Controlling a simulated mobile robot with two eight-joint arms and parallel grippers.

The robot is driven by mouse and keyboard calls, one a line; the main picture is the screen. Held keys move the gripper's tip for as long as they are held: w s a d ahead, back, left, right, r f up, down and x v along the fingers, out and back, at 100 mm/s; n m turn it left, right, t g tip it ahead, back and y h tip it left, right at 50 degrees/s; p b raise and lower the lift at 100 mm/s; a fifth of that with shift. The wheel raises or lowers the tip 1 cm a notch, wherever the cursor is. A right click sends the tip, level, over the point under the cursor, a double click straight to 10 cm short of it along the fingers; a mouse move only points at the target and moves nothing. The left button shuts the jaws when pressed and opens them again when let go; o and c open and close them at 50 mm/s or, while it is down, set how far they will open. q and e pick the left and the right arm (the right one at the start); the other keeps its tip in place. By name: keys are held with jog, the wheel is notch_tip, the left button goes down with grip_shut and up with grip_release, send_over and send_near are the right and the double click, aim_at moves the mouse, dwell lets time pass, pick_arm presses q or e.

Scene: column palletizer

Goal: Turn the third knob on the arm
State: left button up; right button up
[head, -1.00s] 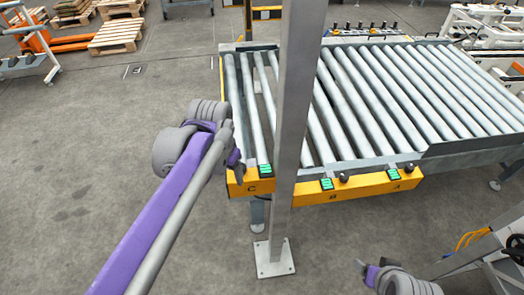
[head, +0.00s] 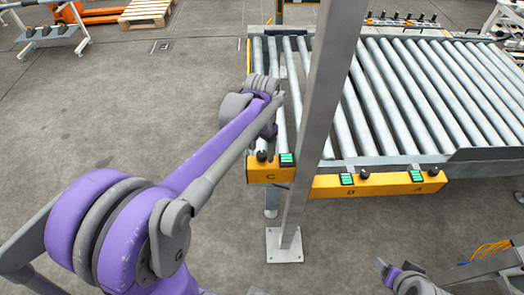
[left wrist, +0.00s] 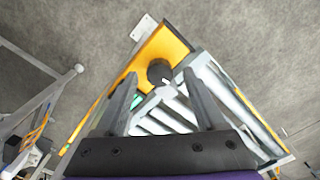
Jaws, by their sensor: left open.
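Dark round knobs sit on the yellow panels at the roller conveyor's near edge. One knob (head: 262,155) is on the panel lettered C, one (head: 364,173) is by B, and one (head: 433,173) is by A. My left gripper (head: 272,134) is above and behind the C panel, its fingers mostly hidden by my arm. In the left wrist view, its two fingers (left wrist: 158,92) are open and empty, and a dark knob (left wrist: 160,71) lies beyond the tips, roughly between them. My right gripper (head: 384,266) shows low at right, its fingers unclear.
A grey upright post (head: 318,130) stands in front of the conveyor, between the C panel and the B panel. Green displays (head: 287,160) sit next to the knobs. Rollers (head: 400,90) extend behind.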

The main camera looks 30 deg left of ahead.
pick_arm(q)
jog(key=shift+f, duration=0.55)
grip_shut()
jog(key=n, duration=0.3)
jog(key=shift+b, duration=0.4)
jog(key=shift+n, duration=2.5)
